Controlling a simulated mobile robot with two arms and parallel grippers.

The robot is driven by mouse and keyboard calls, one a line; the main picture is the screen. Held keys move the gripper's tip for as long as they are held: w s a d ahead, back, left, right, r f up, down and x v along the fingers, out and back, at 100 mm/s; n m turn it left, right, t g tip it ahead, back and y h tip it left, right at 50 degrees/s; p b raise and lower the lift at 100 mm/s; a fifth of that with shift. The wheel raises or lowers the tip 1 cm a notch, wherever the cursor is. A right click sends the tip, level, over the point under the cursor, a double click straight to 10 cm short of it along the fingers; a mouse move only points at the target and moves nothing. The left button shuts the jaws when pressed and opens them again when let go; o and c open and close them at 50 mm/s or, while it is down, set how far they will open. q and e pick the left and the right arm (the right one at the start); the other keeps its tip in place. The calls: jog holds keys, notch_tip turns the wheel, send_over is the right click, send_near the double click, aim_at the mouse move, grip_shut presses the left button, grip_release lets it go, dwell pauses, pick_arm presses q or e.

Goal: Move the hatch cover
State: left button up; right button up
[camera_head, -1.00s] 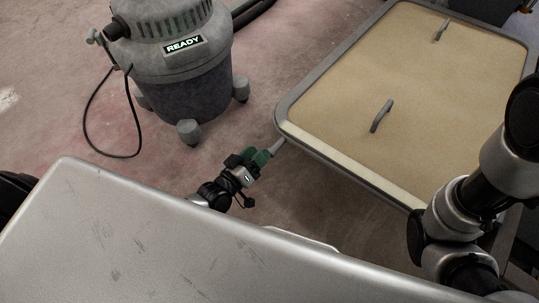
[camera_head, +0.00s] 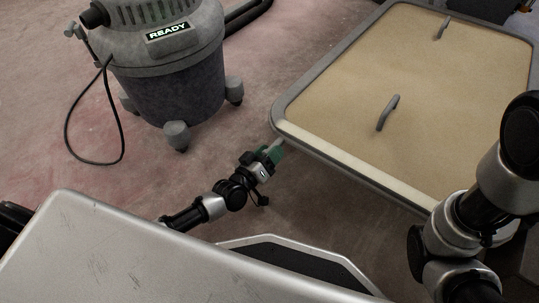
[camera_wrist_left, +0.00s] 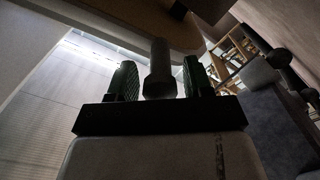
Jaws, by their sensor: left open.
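The hatch cover (camera_head: 440,80) is a wide tan panel with two grey handles, a near one (camera_head: 387,113) and a far one (camera_head: 442,28). It lies in a grey rounded frame (camera_head: 300,84) at the upper right. My left gripper (camera_head: 277,149) has green fingers and is just below the frame's near left corner, away from both handles. In the left wrist view its open fingers (camera_wrist_left: 158,80) stand on either side of a grey post-like piece (camera_wrist_left: 158,68). I cannot tell whether they touch it. My right gripper is out of view; only the right arm shows.
A grey shop vacuum (camera_head: 170,60) marked READY stands on the floor at the upper left, with a black cord and hose. Bare reddish floor lies between it and the frame. Shelves (camera_wrist_left: 232,50) show in the left wrist view.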

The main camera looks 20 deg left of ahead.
pick_arm(q)
grip_shut()
dwell(0.3)
jog(key=shift+r, duration=0.1)
